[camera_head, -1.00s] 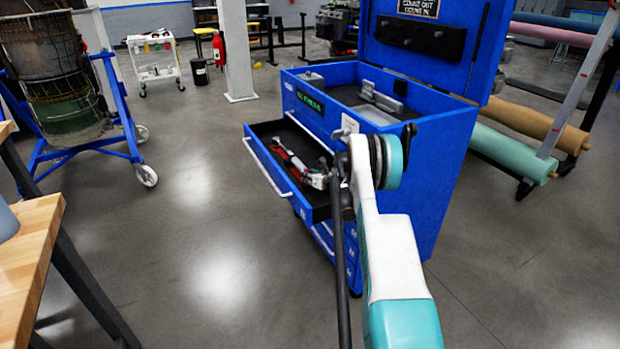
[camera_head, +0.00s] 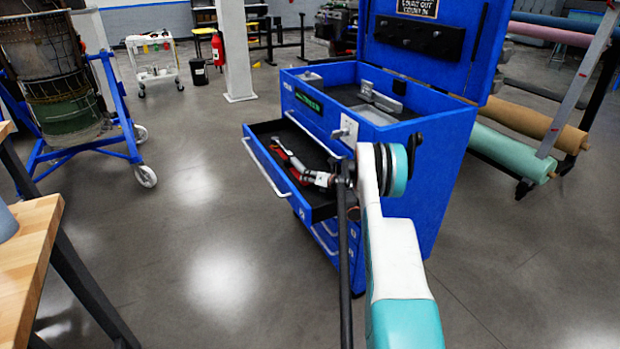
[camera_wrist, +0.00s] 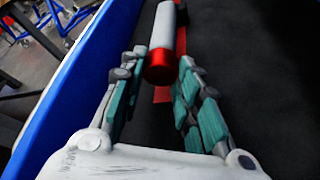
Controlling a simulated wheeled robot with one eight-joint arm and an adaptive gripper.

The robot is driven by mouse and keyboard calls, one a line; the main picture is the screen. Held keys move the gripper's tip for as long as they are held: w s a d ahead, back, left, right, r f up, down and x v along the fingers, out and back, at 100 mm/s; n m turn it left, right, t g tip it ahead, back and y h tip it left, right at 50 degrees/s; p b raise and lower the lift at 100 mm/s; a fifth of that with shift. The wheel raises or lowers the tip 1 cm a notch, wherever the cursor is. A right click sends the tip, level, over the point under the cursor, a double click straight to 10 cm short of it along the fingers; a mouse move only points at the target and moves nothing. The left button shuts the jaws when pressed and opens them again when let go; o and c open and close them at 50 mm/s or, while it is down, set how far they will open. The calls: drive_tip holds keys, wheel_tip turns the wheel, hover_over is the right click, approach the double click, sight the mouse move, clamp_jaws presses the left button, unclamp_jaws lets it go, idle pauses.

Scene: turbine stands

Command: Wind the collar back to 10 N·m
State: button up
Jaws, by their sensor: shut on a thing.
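The torque wrench lies in the open drawer (camera_head: 264,185); its red and grey body (camera_head: 288,158) shows in the head view. In the wrist view, its grey handle (camera_wrist: 165,28) runs away from me and ends in a red collar (camera_wrist: 160,66) towards my palm. My gripper (camera_wrist: 152,67) has its teal-padded fingers on either side of this end and is shut on it. The scale marks are too small to read.
The blue tool cabinet (camera_head: 425,165) stands around the drawer, its lid up. The drawer's blue wall (camera_wrist: 78,80) runs close along the left of my gripper. Bare dark drawer floor (camera_wrist: 260,60) lies to the right. A wooden bench (camera_head: 32,240) stands at the left.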

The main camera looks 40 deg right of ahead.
drive_tip(key=o, duration=1.1)
drive_tip(key=n+h, duration=0.2)
drive_tip(key=shift+w+a+r+n+g, duration=0.1)
drive_tip(key=shift+a+n+g, duration=0.2)
drive_tip(key=shift+g, duration=0.1)
drive_tip(key=n+h, duration=0.2)
drive_tip(key=n, duration=0.1)
drive_tip(key=shift+g, duration=0.3)
drive_tip(key=p+v, duration=0.5)
drive_tip(key=v, duration=0.9)
drive_tip(key=shift+w+a+r+m+t+h+b, duration=0.3)
drive_tip(key=shift+w+a+r+m+t, duration=0.9)
drive_tip(key=shift+r, duration=2.75)
drive_tip(key=shift+w+a+r+m+h+b, duration=0.15)
drive_tip(key=shift+w+a+r+m+h, duration=0.4)
drive_tip(key=shift+a+r+m, duration=2.45)
drive_tip(key=shift+w+a+r+m+t+h+b, duration=0.2)
drive_tip(key=shift+w+a+r+t, duration=0.7)
drive_tip(key=shift+r, duration=3.95)
